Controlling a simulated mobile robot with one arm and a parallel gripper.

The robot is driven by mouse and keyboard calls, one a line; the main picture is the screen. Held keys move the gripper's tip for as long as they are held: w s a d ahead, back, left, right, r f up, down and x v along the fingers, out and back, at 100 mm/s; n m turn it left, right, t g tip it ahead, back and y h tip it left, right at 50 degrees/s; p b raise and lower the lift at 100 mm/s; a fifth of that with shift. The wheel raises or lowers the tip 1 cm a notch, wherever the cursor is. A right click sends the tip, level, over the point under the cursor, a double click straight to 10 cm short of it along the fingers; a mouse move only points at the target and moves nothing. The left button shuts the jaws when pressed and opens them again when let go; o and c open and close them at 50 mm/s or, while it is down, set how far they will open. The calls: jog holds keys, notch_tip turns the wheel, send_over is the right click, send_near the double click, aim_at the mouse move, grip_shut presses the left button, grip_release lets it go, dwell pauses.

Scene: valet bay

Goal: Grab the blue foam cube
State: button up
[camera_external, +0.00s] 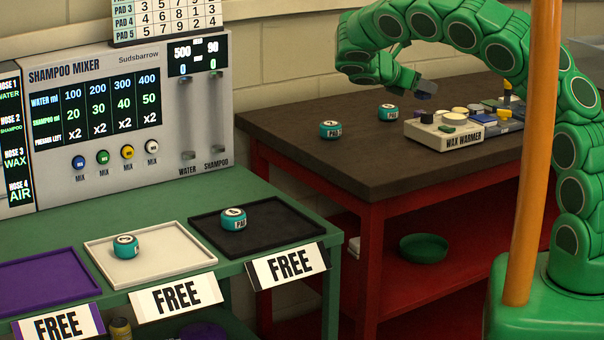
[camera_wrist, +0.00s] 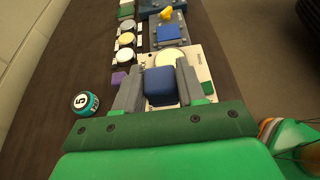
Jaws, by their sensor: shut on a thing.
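My gripper (camera_external: 424,87) hangs above the dark table near the wax warmer. In the wrist view, my gripper's (camera_wrist: 159,86) two grey fingers are shut on the blue foam cube (camera_wrist: 161,87), which sits between them. In the external view the cube (camera_external: 424,96) shows as a small dark blue patch below the fingers, clear of the tabletop. The undersides of the cube and fingertips are hidden.
Two teal pucks (camera_external: 331,129) stand on the dark table (camera_external: 385,172). On the green bench are purple, white (camera_external: 185,250) and black trays. An orange pole (camera_external: 534,140) stands before my arm.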

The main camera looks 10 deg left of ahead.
jog(key=shift+s+d+r, duration=0.35)
jog(key=shift+s, duration=0.25)
jog(key=shift+s+d+r, duration=0.3)
jog(key=shift+s+d, duration=0.05)
jog(key=shift+s, duration=0.2)
